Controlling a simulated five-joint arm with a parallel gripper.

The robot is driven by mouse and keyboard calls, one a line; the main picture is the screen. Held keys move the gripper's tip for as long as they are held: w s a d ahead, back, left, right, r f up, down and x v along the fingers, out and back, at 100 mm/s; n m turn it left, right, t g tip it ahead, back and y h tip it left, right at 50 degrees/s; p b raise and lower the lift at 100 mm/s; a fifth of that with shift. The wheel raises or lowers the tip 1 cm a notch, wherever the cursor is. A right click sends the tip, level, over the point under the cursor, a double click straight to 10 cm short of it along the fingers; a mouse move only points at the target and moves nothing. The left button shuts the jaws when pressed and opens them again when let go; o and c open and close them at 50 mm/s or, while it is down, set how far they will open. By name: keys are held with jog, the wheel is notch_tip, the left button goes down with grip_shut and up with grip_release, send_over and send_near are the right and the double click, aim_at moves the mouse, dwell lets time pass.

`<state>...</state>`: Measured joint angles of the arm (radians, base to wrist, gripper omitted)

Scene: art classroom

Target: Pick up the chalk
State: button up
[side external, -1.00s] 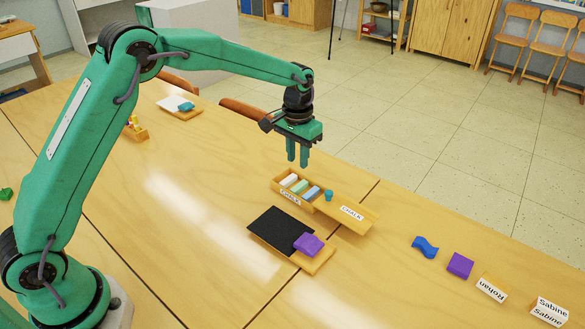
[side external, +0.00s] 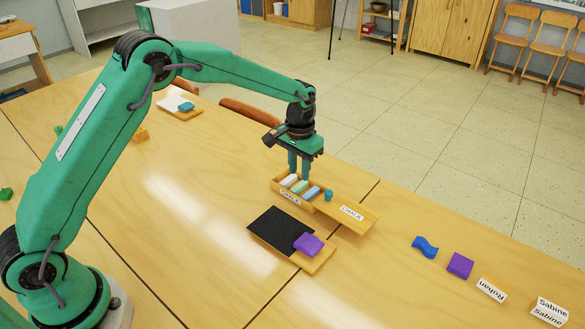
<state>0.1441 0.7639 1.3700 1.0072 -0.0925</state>
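Several chalk sticks lie side by side in a wooden box with a CHALK label (side external: 290,199): a white one (side external: 289,181), a green one (side external: 300,187) and a blue one (side external: 312,192). A small teal piece (side external: 328,195) stands at the box's right end. My gripper (side external: 299,174) points straight down at the back edge of the box, its fingertips just above or behind the white and green sticks. A narrow gap shows between the fingers. Whether the tips touch any chalk cannot be told.
The box's lid, also labelled CHALK (side external: 351,213), lies to its right. In front is a black slate (side external: 279,229) with a purple block (side external: 308,244). A blue wavy piece (side external: 425,247), another purple block (side external: 460,265) and name blocks (side external: 491,289) lie to the right.

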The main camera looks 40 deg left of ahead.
aim_at(299, 186)
jog(key=shift+f, duration=2.35)
jog(key=shift+c, duration=0.2)
grip_shut()
